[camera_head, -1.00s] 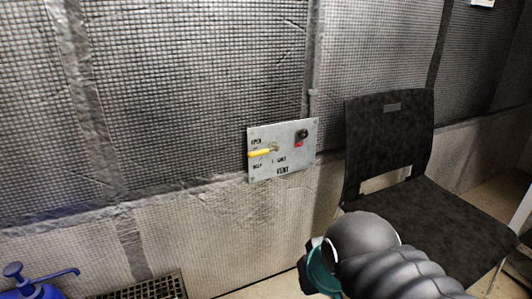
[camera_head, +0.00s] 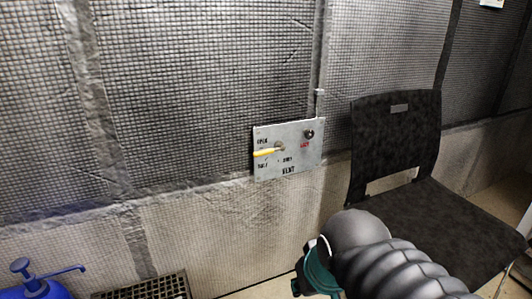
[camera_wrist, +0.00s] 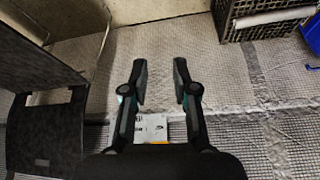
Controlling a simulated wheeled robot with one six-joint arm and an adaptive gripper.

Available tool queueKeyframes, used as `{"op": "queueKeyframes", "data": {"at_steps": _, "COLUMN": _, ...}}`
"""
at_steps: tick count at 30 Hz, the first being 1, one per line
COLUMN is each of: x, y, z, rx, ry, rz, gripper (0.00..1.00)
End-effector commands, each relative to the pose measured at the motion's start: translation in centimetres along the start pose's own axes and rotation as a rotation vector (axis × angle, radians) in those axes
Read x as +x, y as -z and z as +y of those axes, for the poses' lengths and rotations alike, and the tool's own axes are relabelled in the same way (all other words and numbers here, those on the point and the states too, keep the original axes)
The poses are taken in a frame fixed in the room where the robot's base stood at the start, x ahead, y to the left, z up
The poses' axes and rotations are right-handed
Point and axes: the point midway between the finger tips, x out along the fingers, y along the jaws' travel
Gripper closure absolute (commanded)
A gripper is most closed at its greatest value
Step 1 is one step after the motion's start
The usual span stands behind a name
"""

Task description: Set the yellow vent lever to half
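The vent panel (camera_head: 300,160) is a light metal plate on the wall, marked OPEN, HALF, SHUT and VENT. Its yellow lever (camera_head: 264,153) points left from a pivot, between the OPEN mark above and the HALF mark below. A dark knob (camera_head: 309,134) sits at the panel's upper right. In the wrist view the panel (camera_wrist: 151,127) shows between my fingers, and a bit of the yellow lever (camera_wrist: 160,143) shows at the edge of my gripper body. My gripper (camera_wrist: 161,75) is open and empty, apart from the lever. In the head view its fingers are mostly hidden.
A black chair (camera_head: 396,140) stands right of the panel, close to my arm. A blue pump bottle (camera_head: 38,288) and a dark crate (camera_head: 150,288) are at lower left. The wall area left of the panel is clear.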

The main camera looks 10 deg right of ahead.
Motion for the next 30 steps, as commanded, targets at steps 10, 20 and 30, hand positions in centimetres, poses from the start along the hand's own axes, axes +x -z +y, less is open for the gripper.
{"op": "queueKeyframes", "data": {"at_steps": 10, "x": 2.8, "y": 10.5, "z": -2.3, "rx": -0.215, "ry": -0.02, "rz": -0.063, "gripper": 0.72}}
{"op": "queueKeyframes", "data": {"at_steps": 20, "x": 4.2, "y": 25.9, "z": -4.7, "rx": -0.809, "ry": -0.136, "rz": -0.032, "gripper": 0.72}}
{"op": "queueKeyframes", "data": {"at_steps": 30, "x": -1.9, "y": 37.3, "z": -3.7, "rx": -1.5, "ry": -0.372, "rz": -0.031, "gripper": 0.72}}
